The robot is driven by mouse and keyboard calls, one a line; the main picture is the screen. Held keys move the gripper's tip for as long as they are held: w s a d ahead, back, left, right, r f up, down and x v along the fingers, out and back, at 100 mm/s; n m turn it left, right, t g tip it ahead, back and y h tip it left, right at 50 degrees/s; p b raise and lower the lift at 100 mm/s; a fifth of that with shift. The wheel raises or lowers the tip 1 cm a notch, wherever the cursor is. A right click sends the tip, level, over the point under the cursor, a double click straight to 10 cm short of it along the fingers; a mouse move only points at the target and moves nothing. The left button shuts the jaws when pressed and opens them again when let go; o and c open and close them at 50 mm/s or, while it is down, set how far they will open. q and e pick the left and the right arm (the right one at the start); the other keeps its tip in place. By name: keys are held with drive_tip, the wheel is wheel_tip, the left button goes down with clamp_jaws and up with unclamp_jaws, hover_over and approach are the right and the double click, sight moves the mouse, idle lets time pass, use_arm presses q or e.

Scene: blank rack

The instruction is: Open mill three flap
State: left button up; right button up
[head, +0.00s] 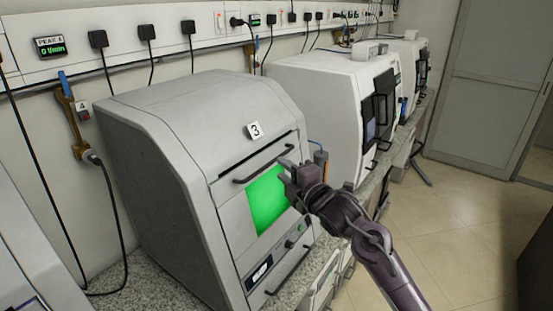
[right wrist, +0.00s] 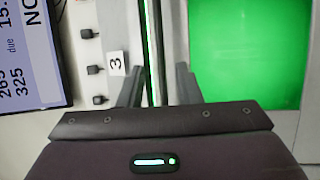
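Mill three is the grey sloped machine (head: 170,130) with a "3" label (head: 255,130); the label also shows sideways in the right wrist view (right wrist: 117,63). Its front flap has a dark bar handle (head: 262,167) above a bright green window (head: 266,203). The flap looks shut or nearly so. My right gripper (head: 284,168) is at the right end of the handle. In the right wrist view its two fingers (right wrist: 159,85) stand apart on either side of a dark upright bar, with a thin green line beside it. Contact cannot be told. My left gripper is not in view.
Another white machine (head: 325,105) stands further along the granite bench, with more behind it. A control panel (head: 262,272) and a lower handle (head: 290,270) sit under the window. Cables hang on the wall at left. The tiled floor (head: 460,220) at right is clear.

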sight(274, 162)
drive_tip(key=shift+p+x, duration=0.7)
drive_tip(key=shift+x, duration=1.6)
drive_tip(key=shift+f, duration=0.1)
clamp_jaws()
